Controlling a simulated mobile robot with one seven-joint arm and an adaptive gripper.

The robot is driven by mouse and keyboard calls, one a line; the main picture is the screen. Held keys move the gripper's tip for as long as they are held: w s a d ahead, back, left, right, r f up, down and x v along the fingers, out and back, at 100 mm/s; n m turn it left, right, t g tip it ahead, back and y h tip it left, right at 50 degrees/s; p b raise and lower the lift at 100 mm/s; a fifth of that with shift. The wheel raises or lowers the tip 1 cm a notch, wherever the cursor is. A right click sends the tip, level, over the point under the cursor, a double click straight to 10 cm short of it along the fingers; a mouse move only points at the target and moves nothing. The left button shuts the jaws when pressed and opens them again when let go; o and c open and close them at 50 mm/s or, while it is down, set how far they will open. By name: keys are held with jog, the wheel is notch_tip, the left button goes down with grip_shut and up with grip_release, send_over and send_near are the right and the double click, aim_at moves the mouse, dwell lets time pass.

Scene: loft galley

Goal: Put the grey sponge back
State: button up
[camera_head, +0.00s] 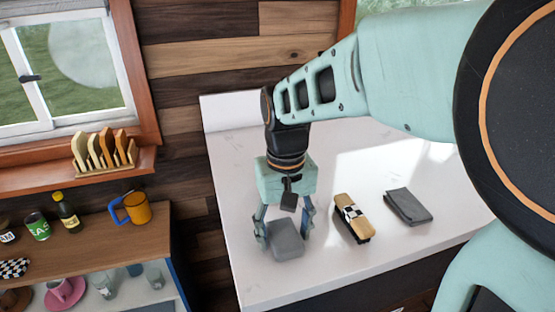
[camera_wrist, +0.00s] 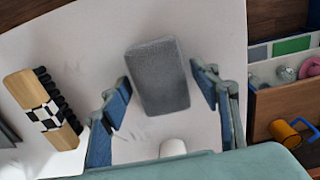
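The grey sponge (camera_head: 286,241) is a rounded block on the white countertop near its front left edge. It also shows in the wrist view (camera_wrist: 158,76), upper middle. My gripper (camera_head: 285,229) points down over it, with one finger on each side of the sponge. In the wrist view the two fingertips of my gripper (camera_wrist: 163,80) stand apart, with narrow gaps between them and the sponge's sides. My gripper looks open and holds nothing. I cannot tell exactly how high the fingertips are above the counter.
A wooden brush (camera_head: 351,217) with a checkered band and black bristles lies right of the sponge. A flat dark grey item (camera_head: 408,206) lies further right. Left stands a lower wooden shelf (camera_head: 110,240) with an orange mug (camera_head: 132,208) and a bottle (camera_head: 67,213). The counter behind is clear.

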aim_at(283, 232)
jog(key=shift+r, duration=0.1)
notch_tip(283, 232, up, 12)
jog(key=p, duration=1)
jog(key=shift+w, duration=0.1)
